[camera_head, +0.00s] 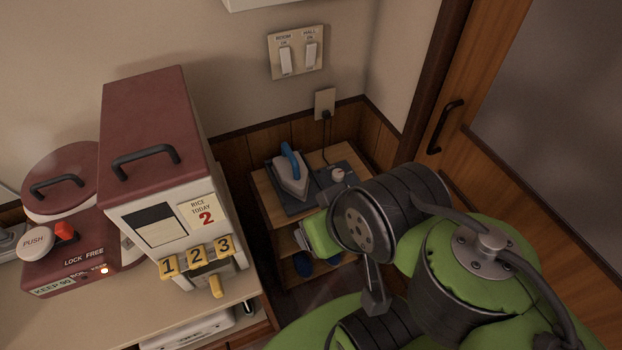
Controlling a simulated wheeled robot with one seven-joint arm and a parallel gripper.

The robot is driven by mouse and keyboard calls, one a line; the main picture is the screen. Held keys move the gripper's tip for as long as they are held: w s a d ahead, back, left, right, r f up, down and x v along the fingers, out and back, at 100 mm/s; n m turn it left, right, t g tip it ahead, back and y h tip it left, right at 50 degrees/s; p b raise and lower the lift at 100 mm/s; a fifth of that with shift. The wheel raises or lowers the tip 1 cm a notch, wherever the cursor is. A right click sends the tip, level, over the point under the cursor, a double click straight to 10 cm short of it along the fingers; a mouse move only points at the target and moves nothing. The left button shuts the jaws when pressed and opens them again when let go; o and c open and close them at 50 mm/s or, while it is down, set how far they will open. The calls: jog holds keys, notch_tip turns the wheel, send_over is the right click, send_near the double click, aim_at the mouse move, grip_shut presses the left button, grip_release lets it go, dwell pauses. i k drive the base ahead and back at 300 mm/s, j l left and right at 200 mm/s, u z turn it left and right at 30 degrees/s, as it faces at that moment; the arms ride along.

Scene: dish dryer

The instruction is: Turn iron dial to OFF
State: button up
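The iron (291,180), grey-white with a blue handle, rests on a dark base on a small wooden stand at the back middle. A small pale round knob (337,174), seemingly the iron dial, sits on the dark base right of the iron. Its markings and setting are too small to read. A black cord runs from this base up to a wall outlet. My green and black arm fills the lower right, with its forward part in front of the stand and below the knob in the picture. My gripper's fingers cannot be made out, and no contact with the knob shows.
A tall rice dispenser (150,130) with a dark red top stands on the counter at left, beside a red-lidded cooker (62,182). Wall switches (297,53) and the outlet (325,103) are above the stand. A wooden door (480,100) with a black handle is at right.

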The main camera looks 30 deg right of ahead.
aim_at(337, 174)
jog(key=l+z, duration=0.1)
jog(key=z, duration=0.25)
jog(key=l+z, duration=0.1)
jog(key=z, duration=0.25)
jog(key=i, duration=0.05)
